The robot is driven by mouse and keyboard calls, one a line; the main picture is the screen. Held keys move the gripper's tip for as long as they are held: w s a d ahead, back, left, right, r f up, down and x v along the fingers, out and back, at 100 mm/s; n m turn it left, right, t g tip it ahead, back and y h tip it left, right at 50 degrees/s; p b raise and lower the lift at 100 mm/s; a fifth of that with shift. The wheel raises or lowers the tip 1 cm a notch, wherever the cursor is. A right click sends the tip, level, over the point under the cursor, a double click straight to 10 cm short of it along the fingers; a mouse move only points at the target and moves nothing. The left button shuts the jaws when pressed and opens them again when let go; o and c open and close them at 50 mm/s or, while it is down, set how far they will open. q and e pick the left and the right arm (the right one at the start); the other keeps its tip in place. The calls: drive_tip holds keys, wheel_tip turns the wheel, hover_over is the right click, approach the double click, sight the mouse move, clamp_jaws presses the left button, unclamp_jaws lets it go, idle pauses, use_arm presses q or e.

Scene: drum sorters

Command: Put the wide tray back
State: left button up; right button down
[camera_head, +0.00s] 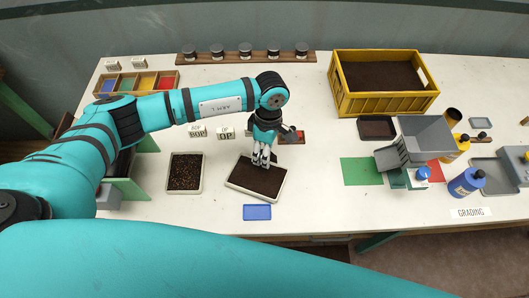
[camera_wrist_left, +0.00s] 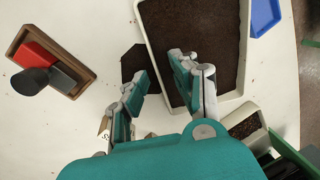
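The wide tray is most likely the pale-rimmed tray (camera_head: 240,187) full of dark soil in the middle of the table; it sits at a slight angle. In the left wrist view this tray (camera_wrist_left: 247,40) fills the upper middle. My left gripper (camera_head: 262,161) points down at the tray's far edge. In the wrist view the fingers of this gripper (camera_wrist_left: 160,72) are apart, one over the soil and one outside the wall. I cannot tell whether either finger touches the tray. My right gripper is not in view.
A narrower tray (camera_head: 185,188) of brown grains stands to the left. A blue card (camera_head: 257,212) lies in front. A wooden block holder (camera_head: 299,137) is behind right. A yellow crate (camera_head: 386,103) of soil and a grey hopper (camera_head: 428,135) stand further right.

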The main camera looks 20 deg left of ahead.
use_arm(q)
drive_tip(key=shift+r, duration=0.1)
drive_tip(key=shift+r+p, duration=0.25)
drive_tip(key=shift+p, duration=0.1)
drive_tip(key=shift+w+r, duration=0.1)
drive_tip(key=shift+r, duration=0.2)
wheel_tip(320, 180, up, 11)
drive_tip(key=w+b, duration=0.2)
drive_tip(key=b, duration=0.1)
drive_tip(key=shift+r, duration=0.15)
drive_tip(key=shift+d, duration=0.1)
drive_tip(key=shift+s, duration=0.1)
